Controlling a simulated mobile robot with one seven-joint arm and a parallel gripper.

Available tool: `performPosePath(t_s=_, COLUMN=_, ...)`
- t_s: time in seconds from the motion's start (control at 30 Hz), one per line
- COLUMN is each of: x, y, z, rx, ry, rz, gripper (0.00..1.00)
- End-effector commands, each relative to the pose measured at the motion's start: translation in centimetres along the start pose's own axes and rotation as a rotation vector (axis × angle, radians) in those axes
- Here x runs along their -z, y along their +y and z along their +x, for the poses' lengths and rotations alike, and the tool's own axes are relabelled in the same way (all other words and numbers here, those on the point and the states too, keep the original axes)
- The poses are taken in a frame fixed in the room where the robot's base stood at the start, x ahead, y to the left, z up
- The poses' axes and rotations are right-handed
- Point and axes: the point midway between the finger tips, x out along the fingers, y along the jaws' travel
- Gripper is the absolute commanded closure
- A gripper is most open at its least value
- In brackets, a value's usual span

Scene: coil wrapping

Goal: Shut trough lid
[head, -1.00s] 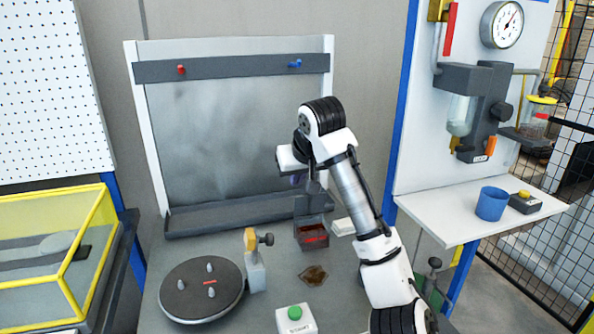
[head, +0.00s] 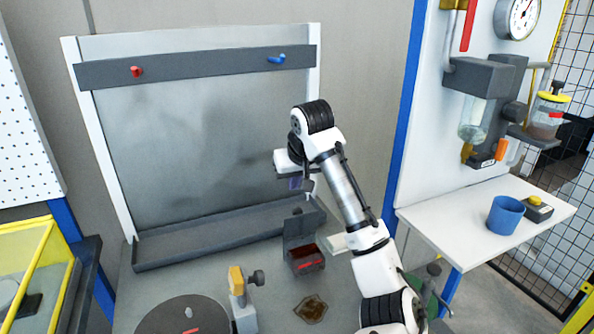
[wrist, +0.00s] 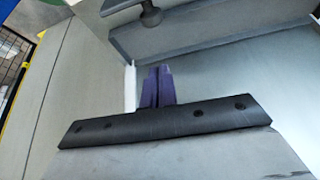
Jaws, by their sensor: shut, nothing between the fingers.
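The trough (head: 303,260) is a small dark box on the bench with a dark reddish inside and a red mark on its front. Its dark lid (head: 298,228) stands open, upright at the back edge, with a small round knob (head: 298,211) on top. My gripper (head: 298,186) is above the lid and looks apart from it. Its purple fingers are together with nothing between them. In the wrist view the shut fingers (wrist: 157,86) show over a dark bar, and a dark knob (wrist: 151,14) appears at the top edge.
A long grey ledge (head: 200,240) runs below the panel behind the trough. A side shelf (head: 440,215) holds a blue cup (head: 505,215).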

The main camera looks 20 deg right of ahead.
Motion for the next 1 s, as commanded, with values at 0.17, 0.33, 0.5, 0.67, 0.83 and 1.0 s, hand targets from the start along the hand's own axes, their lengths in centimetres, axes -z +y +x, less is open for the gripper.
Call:
performPosePath(t_s=0.17, x=0.1, y=0.0, z=3.8, rx=0.001, ry=-0.003, rz=0.001, gripper=1.00)
performPosePath(t_s=0.33, x=-1.8, y=0.1, z=3.7, rx=-0.001, ry=0.001, rz=0.001, gripper=1.00)
performPosePath(t_s=0.5, x=-3.2, y=0.0, z=3.3, rx=0.000, ry=0.001, rz=0.000, gripper=1.00)
performPosePath(t_s=0.67, x=-3.8, y=0.0, z=3.2, rx=0.000, ry=0.001, rz=0.000, gripper=1.00)
performPosePath(t_s=0.83, x=-3.8, y=0.0, z=3.2, rx=0.000, ry=0.001, rz=0.000, gripper=1.00)
performPosePath(t_s=1.0, x=-3.8, y=0.0, z=3.2, rx=0.000, ry=0.002, rz=0.000, gripper=1.00)
